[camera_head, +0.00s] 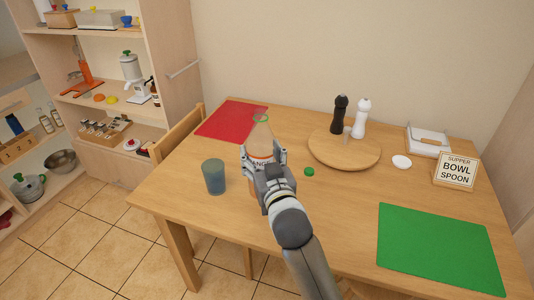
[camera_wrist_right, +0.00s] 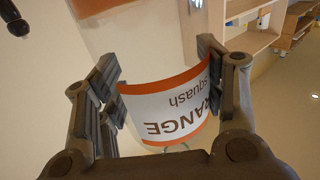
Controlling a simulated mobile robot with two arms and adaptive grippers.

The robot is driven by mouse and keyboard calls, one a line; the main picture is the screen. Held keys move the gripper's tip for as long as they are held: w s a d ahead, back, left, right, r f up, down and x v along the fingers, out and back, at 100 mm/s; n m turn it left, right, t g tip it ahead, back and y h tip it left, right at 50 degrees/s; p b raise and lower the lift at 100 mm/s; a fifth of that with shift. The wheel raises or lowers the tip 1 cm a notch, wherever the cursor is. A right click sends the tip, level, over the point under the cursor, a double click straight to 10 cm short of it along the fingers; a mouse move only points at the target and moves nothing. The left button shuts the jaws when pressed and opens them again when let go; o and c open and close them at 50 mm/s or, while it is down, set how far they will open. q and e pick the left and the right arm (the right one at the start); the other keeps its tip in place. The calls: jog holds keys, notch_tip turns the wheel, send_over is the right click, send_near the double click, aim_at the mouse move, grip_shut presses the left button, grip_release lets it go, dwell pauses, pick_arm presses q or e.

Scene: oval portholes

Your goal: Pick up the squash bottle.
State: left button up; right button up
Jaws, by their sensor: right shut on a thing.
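The squash bottle (camera_head: 261,141) has a clear body, a green ring at its neck and a white and orange label. It is upright in the head view; I cannot tell whether its base touches the wooden table (camera_head: 330,215). My right gripper (camera_head: 264,158) is around the bottle at the label and shut on it. In the right wrist view the label (camera_wrist_right: 168,105) sits between the two fingers of the gripper (camera_wrist_right: 160,85). The bottle's lower part is largely hidden behind my gripper and arm. My left gripper is not in view.
A blue-grey cup (camera_head: 214,177) stands just left of the bottle. A small green cap (camera_head: 309,171) lies to its right. A round board (camera_head: 344,150) with two mills is behind right. A red mat (camera_head: 233,121) and a green mat (camera_head: 440,248) lie flat.

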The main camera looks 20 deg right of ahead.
aim_at(253, 158)
jog(key=shift+s+a+r, duration=0.45)
jog(key=shift+s+a, duration=0.2)
jog(key=shift+s, duration=0.1)
jog(key=shift+s+a+r, duration=0.45)
jog(key=shift+s+a, duration=0.15)
jog(key=shift+s, duration=0.1)
